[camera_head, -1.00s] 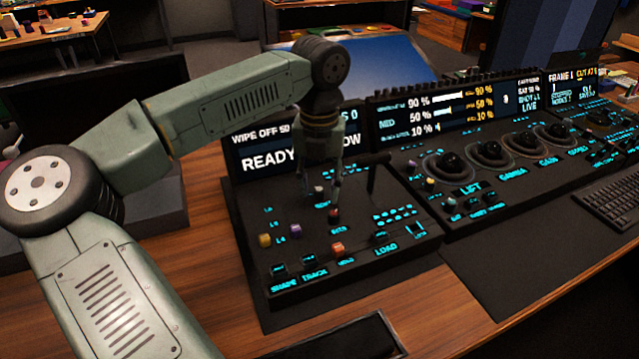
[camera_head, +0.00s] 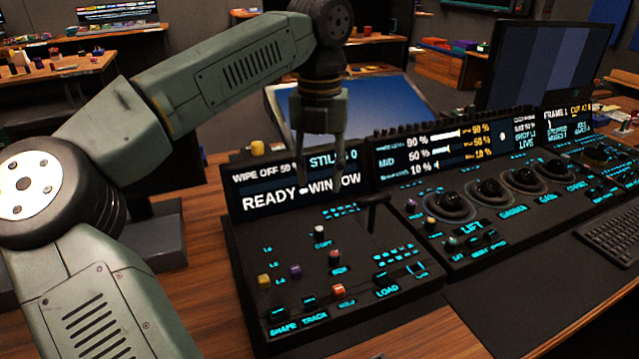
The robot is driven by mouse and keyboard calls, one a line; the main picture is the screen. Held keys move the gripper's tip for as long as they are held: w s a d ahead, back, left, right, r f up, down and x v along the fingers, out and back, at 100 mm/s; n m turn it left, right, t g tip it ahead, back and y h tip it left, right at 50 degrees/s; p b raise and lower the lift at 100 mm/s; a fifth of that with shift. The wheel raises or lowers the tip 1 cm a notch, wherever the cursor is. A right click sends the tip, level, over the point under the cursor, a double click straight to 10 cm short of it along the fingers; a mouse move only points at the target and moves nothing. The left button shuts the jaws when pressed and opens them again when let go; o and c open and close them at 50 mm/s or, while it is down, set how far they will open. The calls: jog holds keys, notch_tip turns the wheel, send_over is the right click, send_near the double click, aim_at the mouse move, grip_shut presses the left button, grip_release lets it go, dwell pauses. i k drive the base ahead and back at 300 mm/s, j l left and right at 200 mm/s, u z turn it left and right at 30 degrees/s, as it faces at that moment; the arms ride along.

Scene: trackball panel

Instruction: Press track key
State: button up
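The track key (camera_head: 309,301) is a small dark key near the front left of the black control panel (camera_head: 245,290). The glowing label TRACK is just below it, with the SHAPE key (camera_head: 278,312) to its left. My gripper (camera_head: 320,172) points down in front of the panel's upright display, well above and behind the track key. Its two fingers show a gap with nothing between them, so it looks open. It is apart from the track key, and nothing hides the key.
Coloured keys, including yellow (camera_head: 264,280), purple (camera_head: 296,270) and orange (camera_head: 338,290), stand near the track key. A black lever (camera_head: 374,210) rises right of my gripper. A panel with several trackballs (camera_head: 488,192) adjoins on the right. The display (camera_head: 290,185) reads READY and WINDOW.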

aim_at(310, 304)
jog(key=k+l, duration=0.3)
jog(key=k, duration=0.15)
jog(key=k+l, duration=0.25)
jog(key=k, duration=0.2)
